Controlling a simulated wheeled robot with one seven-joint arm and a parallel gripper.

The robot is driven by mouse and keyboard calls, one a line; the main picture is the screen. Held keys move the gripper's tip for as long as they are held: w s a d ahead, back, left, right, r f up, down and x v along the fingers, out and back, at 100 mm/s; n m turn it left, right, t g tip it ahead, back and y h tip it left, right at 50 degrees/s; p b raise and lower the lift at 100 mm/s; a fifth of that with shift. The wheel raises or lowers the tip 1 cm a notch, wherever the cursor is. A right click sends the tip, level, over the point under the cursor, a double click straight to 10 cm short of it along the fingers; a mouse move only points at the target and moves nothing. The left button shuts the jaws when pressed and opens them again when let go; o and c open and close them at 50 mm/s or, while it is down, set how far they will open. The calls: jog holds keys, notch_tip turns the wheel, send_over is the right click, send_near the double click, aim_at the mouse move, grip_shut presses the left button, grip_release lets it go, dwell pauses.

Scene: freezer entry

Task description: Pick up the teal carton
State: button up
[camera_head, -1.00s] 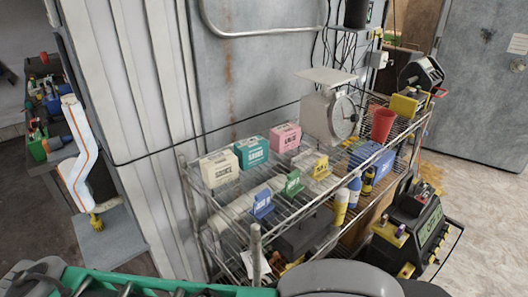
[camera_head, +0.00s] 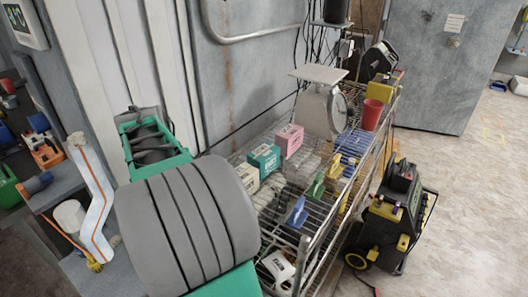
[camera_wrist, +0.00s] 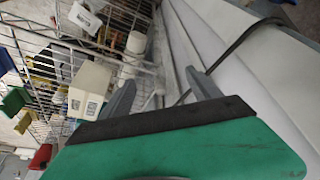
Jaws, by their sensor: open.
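The teal carton (camera_head: 264,158) stands on the wire shelf in the head view, between the cream carton (camera_head: 247,177) and the pink carton (camera_head: 289,140). My gripper (camera_wrist: 159,78) shows in the wrist view with its two grey fingers apart and nothing between them. A pale carton (camera_wrist: 90,88) is just left of the fingers there. I cannot pick out the teal carton for certain in the wrist view. In the head view my arm fills the area left of the cartons, and the fingers cannot be made out.
A scale (camera_head: 324,108) and a red cup (camera_head: 372,114) stand at the shelf's far end. Coloured tags, including a blue one (camera_head: 297,212), line the shelf's front. A ribbed wall is close behind my arm. A black machine (camera_head: 390,225) stands on the floor right of the rack (camera_head: 306,262).

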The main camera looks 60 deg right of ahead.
aim_at(262, 153)
jog(key=shift+o, duration=0.8)
jog(key=s+d+m+g, duration=0.1)
jog(key=s+d+m, duration=0.3)
jog(key=d, duration=0.7)
jog(key=shift+d+r+p, duration=0.3)
jog(key=shift+r+p, duration=0.15)
jog(key=s+d+m, duration=0.1)
jog(key=s+d, duration=0.2)
jog(key=d, duration=0.1)
jog(key=s+d+m+g+p, duration=0.1)
jog(key=s+d+m, duration=0.1)
jog(key=s+d, duration=0.1)
jog(key=s+d+f+m+g, duration=0.1)
jog(key=s+d+m, duration=0.1)
jog(key=d, duration=0.3)
jog(key=shift+s+d+h+p, duration=0.3)
jog(key=shift+s, duration=0.55)
jog(key=p+x, duration=0.1)
jog(key=x, duration=0.1)
jog(key=p+x, duration=0.1)
jog(key=x, duration=0.2)
jog(key=p+x, duration=0.1)
jog(key=x, duration=0.2)
jog(key=shift+w+d+f, duration=0.1)
jog(key=shift+d+f, duration=0.05)
jog(key=shift+d, duration=0.2)
jog(key=shift+f, duration=0.15)
jog(key=shift+f+b, duration=0.2)
jog(key=shift+b, duration=0.25)
grip_shut()
